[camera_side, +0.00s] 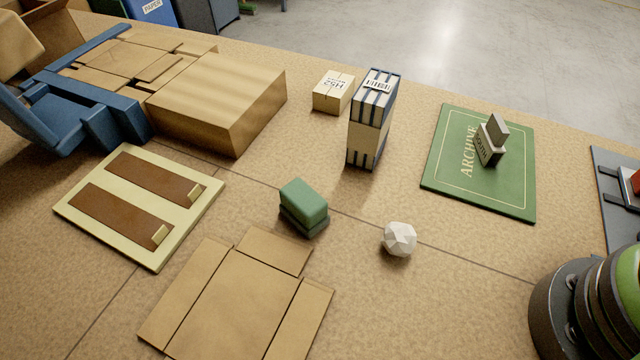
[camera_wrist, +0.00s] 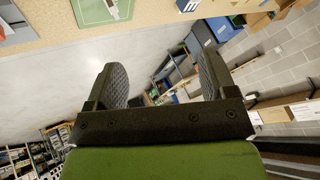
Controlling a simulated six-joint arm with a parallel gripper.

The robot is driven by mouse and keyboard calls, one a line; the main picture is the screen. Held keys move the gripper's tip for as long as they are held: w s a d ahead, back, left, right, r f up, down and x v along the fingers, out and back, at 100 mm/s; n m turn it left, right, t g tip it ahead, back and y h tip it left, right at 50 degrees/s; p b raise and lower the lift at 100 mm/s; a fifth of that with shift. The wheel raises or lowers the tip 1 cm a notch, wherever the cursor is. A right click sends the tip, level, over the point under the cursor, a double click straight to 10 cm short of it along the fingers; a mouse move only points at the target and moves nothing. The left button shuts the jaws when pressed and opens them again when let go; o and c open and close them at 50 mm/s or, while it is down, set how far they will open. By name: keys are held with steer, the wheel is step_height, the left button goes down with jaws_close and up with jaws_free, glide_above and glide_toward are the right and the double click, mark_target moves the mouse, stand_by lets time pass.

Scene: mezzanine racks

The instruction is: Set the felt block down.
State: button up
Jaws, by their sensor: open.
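The felt block (camera_side: 304,202), a green block with rounded edges above a darker green lower layer, rests on the tan table near the middle of the side view. Nothing holds it. My gripper (camera_wrist: 163,80) shows only in the wrist view. Its two dark, ridged fingers stand wide apart with nothing between them, and past them are the grey floor and far shelves. The gripper is out of the side view, well away from the felt block, which does not show in the wrist view.
A white faceted ball (camera_side: 400,239) lies right of the block, and a flattened cardboard sheet (camera_side: 237,300) lies in front. Behind stand a tall striped box (camera_side: 372,118), a small carton (camera_side: 333,92) and a large carton (camera_side: 217,100). A green mat (camera_side: 455,182) is at right.

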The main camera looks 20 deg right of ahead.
steer(key=w+a+n, duration=0.3)
steer(key=w+n, duration=0.2)
steer(key=n+t+y, duration=0.2)
steer(key=n+t, duration=0.2)
steer(key=n, duration=2.7)
glide_above(304, 201)
steer(key=s+d, duration=0.2)
steer(key=d, duration=0.2)
step_height(304, 201, down, 22)
steer(key=s+f+n, duration=0.1)
steer(key=n, duration=0.1)
steer(key=s+f+n, duration=0.1)
steer(key=f+n, duration=0.1)
steer(key=n, duration=0.1)
steer(key=s+a+f+n+t+y, duration=0.1)
steer(key=n, duration=0.2)
steer(key=shift+s+a+f, duration=0.1)
steer(key=shift+s+f, duration=0.05)
steer(key=shift+f, duration=0.1)
steer(key=shift+w+a+f+n, duration=0.1)
steer(key=shift+w+f+n, duration=0.1)
steer(key=shift+n, duration=0.1)
steer(key=shift+x, duration=3.4)
steer(key=shift+w+r, duration=0.1)
steer(key=shift+r, duration=0.05)
